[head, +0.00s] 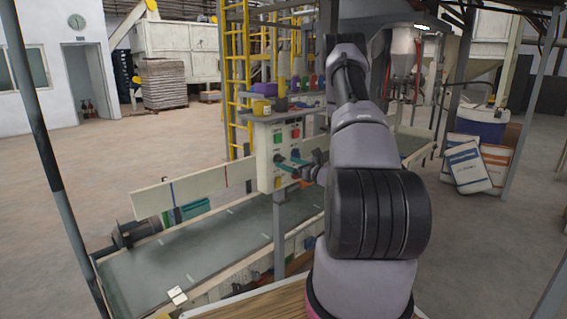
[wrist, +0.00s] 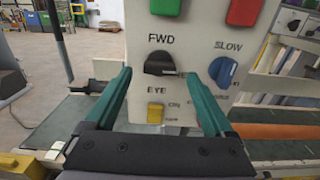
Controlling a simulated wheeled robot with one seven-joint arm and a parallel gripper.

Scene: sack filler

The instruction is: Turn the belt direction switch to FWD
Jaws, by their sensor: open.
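The pale control panel (head: 265,160) stands on a post beside the conveyor in the head view. In the wrist view, the black switch knob (wrist: 158,63) sits just under the label FWD on this panel. Lettering at its right is partly covered, and I cannot tell which way the knob points. My gripper (wrist: 158,75) is open, its teal fingers spread to the left and right of the black knob. Nothing is held between them. I cannot tell whether either finger touches the knob. In the head view, my gripper is at the panel face, partly hidden by my arm.
A blue knob (wrist: 223,70) marked SLOW is close to the right finger. A yellow button (wrist: 155,112) sits below the black knob; green (wrist: 164,6) and red (wrist: 245,11) buttons sit above. The conveyor belt (head: 200,250) runs beneath the panel. Open floor lies at left.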

